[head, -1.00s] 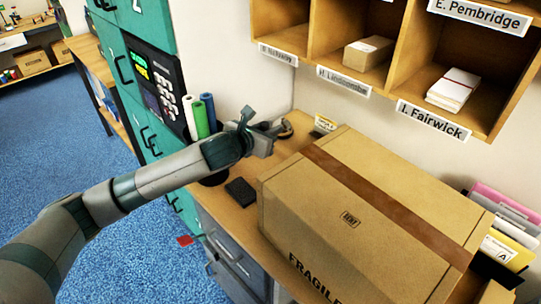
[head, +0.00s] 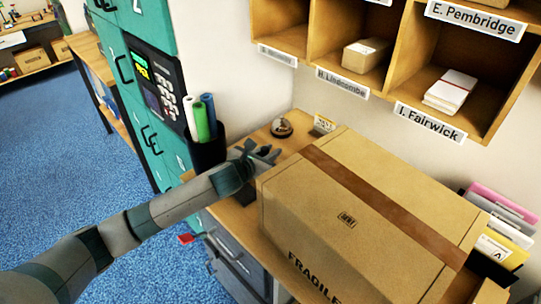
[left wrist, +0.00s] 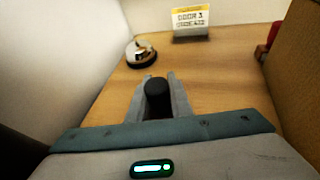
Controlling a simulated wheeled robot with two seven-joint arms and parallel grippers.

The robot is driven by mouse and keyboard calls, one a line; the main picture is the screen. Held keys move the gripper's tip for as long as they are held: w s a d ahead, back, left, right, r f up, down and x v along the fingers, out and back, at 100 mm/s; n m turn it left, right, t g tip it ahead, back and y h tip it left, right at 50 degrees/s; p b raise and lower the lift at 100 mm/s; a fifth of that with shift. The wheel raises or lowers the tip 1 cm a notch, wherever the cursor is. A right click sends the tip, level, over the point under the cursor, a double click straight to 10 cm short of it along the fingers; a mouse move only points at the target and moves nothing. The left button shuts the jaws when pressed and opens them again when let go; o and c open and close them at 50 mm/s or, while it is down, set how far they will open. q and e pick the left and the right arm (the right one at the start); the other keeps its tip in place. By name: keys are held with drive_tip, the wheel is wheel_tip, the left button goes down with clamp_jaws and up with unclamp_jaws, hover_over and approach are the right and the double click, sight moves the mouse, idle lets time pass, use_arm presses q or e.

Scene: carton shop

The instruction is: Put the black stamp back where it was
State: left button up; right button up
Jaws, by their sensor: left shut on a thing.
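The black stamp (left wrist: 157,98) shows in the left wrist view as a dark rounded knob between my fingers. My left gripper (left wrist: 160,95) is shut on it, above the wooden desk top (left wrist: 200,70). In the head view my left gripper (head: 264,154) is at the left far corner of the big carton, and I cannot make out the stamp there. I cannot tell whether the stamp touches the desk. My right gripper is in neither view.
A large taped carton (head: 350,220) fills the desk to the right. A bell (head: 281,127) and a small yellow-and-white sign (head: 323,124) stand at the back. A dark cup with rolled tubes (head: 206,150) is left of the gripper. Pigeonholes (head: 335,85) hang above.

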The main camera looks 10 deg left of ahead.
use_arm(q)
drive_tip(key=shift+f, duration=0.95)
drive_tip(key=shift+f, duration=0.15)
drive_tip(key=o, duration=0.8)
drive_tip(key=shift+o, duration=0.2)
drive_tip(key=b+v, duration=0.1)
drive_tip(key=v, duration=1.1)
drive_tip(key=shift+b, duration=0.4)
